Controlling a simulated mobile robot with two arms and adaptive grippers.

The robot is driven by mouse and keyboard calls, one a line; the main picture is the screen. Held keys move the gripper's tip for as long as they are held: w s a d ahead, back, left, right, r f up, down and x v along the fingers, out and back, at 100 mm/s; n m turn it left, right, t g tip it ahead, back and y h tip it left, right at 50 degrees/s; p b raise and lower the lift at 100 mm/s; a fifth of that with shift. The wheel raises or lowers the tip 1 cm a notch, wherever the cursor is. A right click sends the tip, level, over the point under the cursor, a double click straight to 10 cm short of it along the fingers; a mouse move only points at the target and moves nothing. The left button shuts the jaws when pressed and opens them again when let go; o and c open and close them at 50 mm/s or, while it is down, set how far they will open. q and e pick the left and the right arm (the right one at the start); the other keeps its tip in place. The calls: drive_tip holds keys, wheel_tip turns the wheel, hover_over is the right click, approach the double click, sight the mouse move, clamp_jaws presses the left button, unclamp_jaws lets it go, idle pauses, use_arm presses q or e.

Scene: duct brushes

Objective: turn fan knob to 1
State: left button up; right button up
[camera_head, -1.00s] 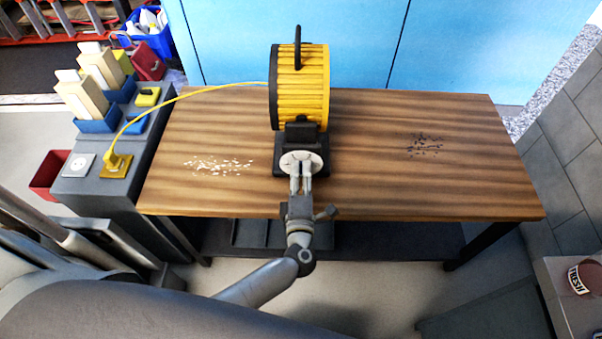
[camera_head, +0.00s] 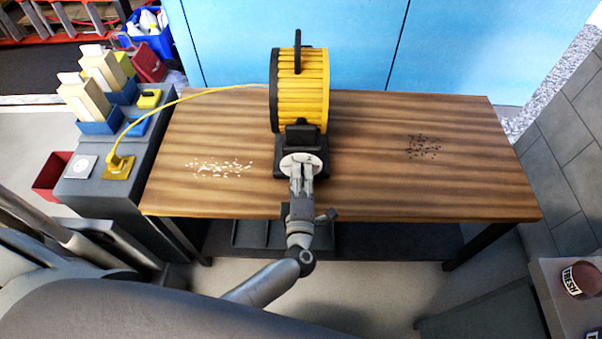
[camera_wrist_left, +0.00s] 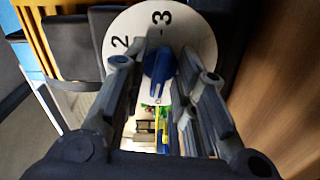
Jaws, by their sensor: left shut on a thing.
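The yellow fan (camera_head: 302,92) stands on the wooden table, with a black base and a round white dial (camera_head: 285,161) at its front. My left gripper (camera_head: 301,172) reaches the dial from the front. In the left wrist view the dial (camera_wrist_left: 190,32) shows the numbers 2 and 3, and the blue knob (camera_wrist_left: 158,68) sits between the fingers of the left gripper (camera_wrist_left: 166,82), which is shut on it. The number 1 is not visible, and the knob's exact setting cannot be told. My right gripper is out of view.
The wooden table (camera_head: 450,185) is clear on both sides apart from white flecks (camera_head: 220,168) and dark flecks (camera_head: 424,147). A yellow cable (camera_head: 190,96) runs from the fan to a yellow socket (camera_head: 118,168) on the grey side unit at left.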

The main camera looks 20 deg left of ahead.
use_arm(q)
drive_tip(key=m+p, duration=0.2)
drive_tip(key=m, duration=0.2)
drive_tip(key=shift+p, duration=0.3)
drive_tip(key=m+p, duration=0.2)
drive_tip(key=m, duration=0.3)
drive_tip(key=shift+f+m, duration=0.1)
drive_tip(key=shift+m, duration=0.3)
drive_tip(key=o, duration=0.7)
drive_tip(key=shift+c, duration=0.2)
